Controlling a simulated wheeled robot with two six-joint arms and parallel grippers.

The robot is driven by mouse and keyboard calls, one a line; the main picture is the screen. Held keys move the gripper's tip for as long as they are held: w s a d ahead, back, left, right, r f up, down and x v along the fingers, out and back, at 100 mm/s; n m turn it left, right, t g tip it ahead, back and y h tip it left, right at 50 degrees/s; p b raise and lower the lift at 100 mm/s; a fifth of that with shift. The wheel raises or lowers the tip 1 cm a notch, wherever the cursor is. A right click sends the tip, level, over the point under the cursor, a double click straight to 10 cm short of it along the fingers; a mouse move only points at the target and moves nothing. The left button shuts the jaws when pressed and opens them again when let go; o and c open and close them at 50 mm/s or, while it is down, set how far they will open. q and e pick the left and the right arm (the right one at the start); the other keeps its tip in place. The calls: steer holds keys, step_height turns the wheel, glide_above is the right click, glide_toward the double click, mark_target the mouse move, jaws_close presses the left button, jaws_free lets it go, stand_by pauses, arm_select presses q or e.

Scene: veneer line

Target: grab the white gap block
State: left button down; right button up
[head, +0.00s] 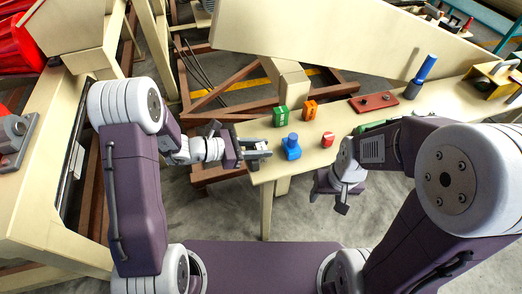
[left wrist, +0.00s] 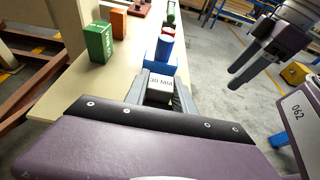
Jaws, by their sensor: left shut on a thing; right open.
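The white gap block (left wrist: 161,88), with "30 MM" printed on its face, sits between the fingers of my left gripper (left wrist: 160,95) in the left wrist view. The left gripper is shut on it. My right gripper (head: 338,196) is open and empty, off the bench's front edge. It also shows at upper right in the left wrist view (left wrist: 250,72).
A dark red plate (head: 373,102) and a blue-handled tool (head: 425,70) are further right.

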mark_target(261, 146)
arm_select(q)
step_height(261, 146, up, 18)
steer(key=p, duration=0.4)
steer(key=shift+p, duration=0.35)
